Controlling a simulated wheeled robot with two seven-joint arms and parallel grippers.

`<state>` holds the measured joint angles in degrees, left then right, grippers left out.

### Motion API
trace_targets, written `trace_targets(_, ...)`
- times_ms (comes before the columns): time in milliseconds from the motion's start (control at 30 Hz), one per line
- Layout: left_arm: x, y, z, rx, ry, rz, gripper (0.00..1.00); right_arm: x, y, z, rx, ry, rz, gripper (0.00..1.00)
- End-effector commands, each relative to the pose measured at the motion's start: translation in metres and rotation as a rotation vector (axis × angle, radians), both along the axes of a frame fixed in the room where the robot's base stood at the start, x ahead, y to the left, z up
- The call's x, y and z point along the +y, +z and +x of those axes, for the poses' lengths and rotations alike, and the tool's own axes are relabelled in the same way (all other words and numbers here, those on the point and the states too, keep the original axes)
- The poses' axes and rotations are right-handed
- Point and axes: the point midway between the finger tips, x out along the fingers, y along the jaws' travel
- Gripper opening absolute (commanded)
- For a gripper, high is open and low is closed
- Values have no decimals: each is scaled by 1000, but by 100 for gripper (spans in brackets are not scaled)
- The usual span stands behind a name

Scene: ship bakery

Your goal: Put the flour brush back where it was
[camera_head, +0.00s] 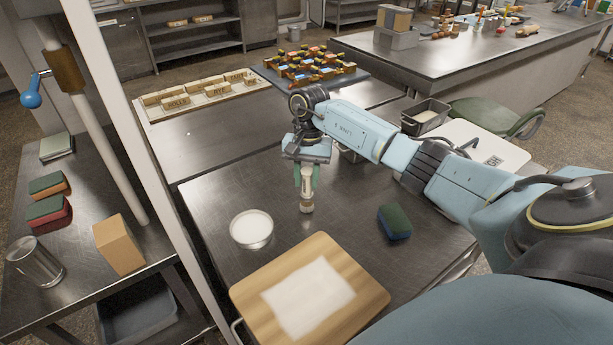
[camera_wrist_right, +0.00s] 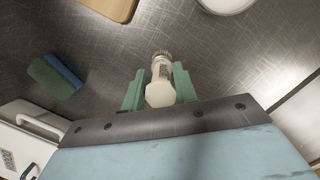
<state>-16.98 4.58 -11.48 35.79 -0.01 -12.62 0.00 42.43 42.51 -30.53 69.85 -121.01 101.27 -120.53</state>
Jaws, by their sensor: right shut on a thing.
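The flour brush (camera_head: 307,196) is short and pale with a brownish end. It points downward in the head view, between the green fingers of my right gripper (camera_head: 307,176). In the right wrist view the brush (camera_wrist_right: 160,82) sits between the two green fingers of the same gripper (camera_wrist_right: 160,88), which is shut on it. Its bristle end points away from the wrist. The brush is over the steel table (camera_head: 340,215); I cannot tell whether its tip touches the top. My left gripper is not in view.
A round bowl of white powder (camera_head: 251,229) stands left of the brush. A wooden board with a white sheet (camera_head: 375,291) lies in front. A green and blue sponge (camera_head: 395,222) is to the right. A lettered block tray (camera_head: 150,116) and a colourful block board (camera_head: 362,75) lie behind.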

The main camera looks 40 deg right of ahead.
Motion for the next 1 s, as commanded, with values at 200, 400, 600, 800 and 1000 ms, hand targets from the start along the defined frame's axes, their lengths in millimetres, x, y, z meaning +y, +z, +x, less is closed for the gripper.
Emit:
trace_targets(200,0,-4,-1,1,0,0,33,0,-3,0,-1,0,-1,32)
trace_targets(400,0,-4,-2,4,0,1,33,0,-3,0,0,0,0,50)
trace_targets(600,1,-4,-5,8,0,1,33,0,-2,0,0,0,0,50)
trace_targets(800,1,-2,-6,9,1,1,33,-2,12,2,-5,0,-1,50)
trace_targets(1000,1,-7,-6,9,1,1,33,-8,54,6,-5,0,-2,50)
